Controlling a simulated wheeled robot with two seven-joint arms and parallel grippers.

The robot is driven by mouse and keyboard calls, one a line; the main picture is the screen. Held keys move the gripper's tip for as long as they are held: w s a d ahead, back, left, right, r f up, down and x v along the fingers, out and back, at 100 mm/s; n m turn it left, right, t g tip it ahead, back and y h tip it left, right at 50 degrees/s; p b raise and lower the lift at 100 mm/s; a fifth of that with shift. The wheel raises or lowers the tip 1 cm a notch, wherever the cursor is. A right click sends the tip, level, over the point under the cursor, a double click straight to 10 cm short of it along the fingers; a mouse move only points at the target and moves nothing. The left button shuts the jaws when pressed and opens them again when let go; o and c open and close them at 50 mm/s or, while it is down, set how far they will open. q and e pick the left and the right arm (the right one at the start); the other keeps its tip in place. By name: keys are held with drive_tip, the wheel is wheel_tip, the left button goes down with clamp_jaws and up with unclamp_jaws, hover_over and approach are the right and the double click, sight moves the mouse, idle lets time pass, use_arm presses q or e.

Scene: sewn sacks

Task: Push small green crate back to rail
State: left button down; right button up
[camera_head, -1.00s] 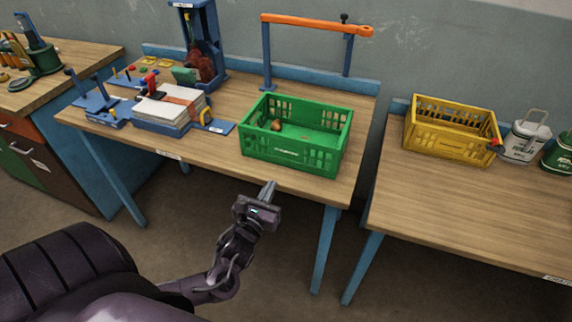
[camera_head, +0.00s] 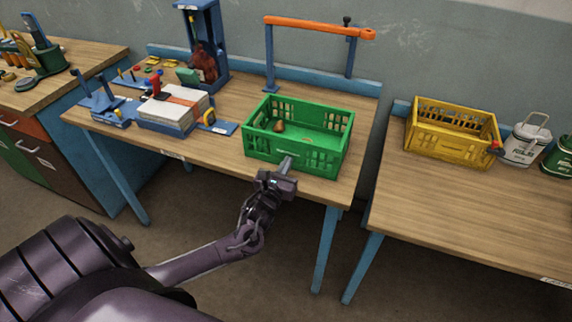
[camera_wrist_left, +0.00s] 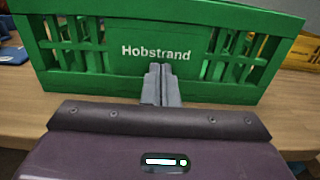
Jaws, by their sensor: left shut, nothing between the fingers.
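The small green crate (camera_head: 322,159) stands upright near the front edge of the middle table, with a small brown item (camera_head: 279,126) inside it. In the left wrist view the crate's front wall (camera_wrist_left: 110,50) fills the upper part, with the word Hobstrand on it. My left gripper (camera_head: 287,162) is shut and empty, its fingertips at the crate's front wall. In the left wrist view the closed fingers (camera_wrist_left: 160,75) overlap the middle of that wall; I cannot tell whether they touch it. The blue rail (camera_head: 330,84) runs along the table's back edge, with bare wood between it and the crate. My right gripper is out of view.
An orange-topped blue frame (camera_head: 318,31) stands behind the crate at the rail. A stack of papers (camera_head: 172,110) on a blue base lies to the crate's left. A yellow crate (camera_head: 450,133) stands on the separate right table, across a gap.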

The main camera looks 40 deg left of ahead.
sight(309, 121)
use_arm(q)
drive_tip(key=b+x, duration=0.5)
drive_tip(key=x, duration=0.3)
drive_tip(key=b+x, duration=0.6)
drive_tip(key=x, duration=0.3)
drive_tip(key=shift+w+a+f, duration=0.15)
drive_tip(key=shift+w+f, duration=0.1)
drive_tip(key=shift+w, duration=0.05)
drive_tip(key=shift+w+r+b, duration=0.15)
drive_tip(key=shift+w+b, duration=0.05)
drive_tip(key=shift+b, duration=0.1)
drive_tip(key=shift+s+a, duration=0.1)
drive_tip(key=shift+a, duration=0.05)
